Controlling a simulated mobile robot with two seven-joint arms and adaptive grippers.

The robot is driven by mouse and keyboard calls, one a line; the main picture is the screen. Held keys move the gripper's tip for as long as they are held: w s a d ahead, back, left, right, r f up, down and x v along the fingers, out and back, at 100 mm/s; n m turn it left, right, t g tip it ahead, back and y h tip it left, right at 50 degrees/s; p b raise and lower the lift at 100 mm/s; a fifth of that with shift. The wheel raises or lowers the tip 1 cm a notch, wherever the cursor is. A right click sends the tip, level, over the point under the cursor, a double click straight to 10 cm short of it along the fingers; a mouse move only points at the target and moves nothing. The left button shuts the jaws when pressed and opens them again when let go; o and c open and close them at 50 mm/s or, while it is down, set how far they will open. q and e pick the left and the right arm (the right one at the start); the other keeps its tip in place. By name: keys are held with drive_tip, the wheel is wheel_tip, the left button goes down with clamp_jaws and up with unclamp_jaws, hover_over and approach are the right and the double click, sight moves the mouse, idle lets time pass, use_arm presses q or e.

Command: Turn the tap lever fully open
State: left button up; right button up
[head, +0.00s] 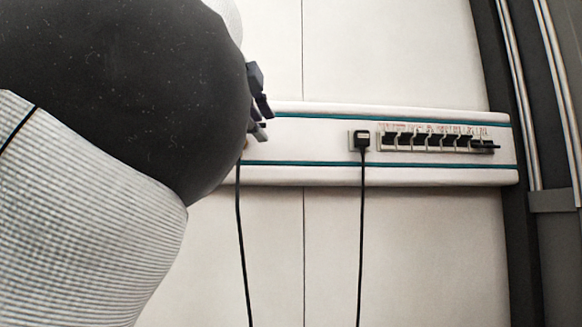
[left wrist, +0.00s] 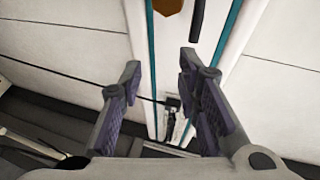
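No tap lever shows clearly in the head view; my left arm covers the left part of the wall panel. In the left wrist view, a dark bar (left wrist: 197,18) and a brown, brass-like piece (left wrist: 168,5) are on the panel at the top edge, both cut off. They may be the lever and tap body, but I cannot tell for sure. My left gripper (left wrist: 160,65) is open and empty, its fingers apart on either side of the panel strip, below the bar in that view. In the head view its fingertips (head: 262,115) peek out past my arm. My right gripper is not in view.
A white wall panel (head: 320,174) with teal lines carries a black plug (head: 361,139) with a hanging cable and a row of black switches (head: 435,138). Another black cable (head: 243,245) hangs nearer my arm. Dark posts with pipes (head: 520,90) stand at the right.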

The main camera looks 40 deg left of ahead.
use_arm(q)
drive_tip(key=s+r+y, duration=0.2)
drive_tip(key=s+r, duration=0.2)
drive_tip(key=x, duration=1.2)
drive_tip(key=shift+s+a+r, duration=0.1)
drive_tip(key=shift+r, duration=0.05)
clamp_jaws()
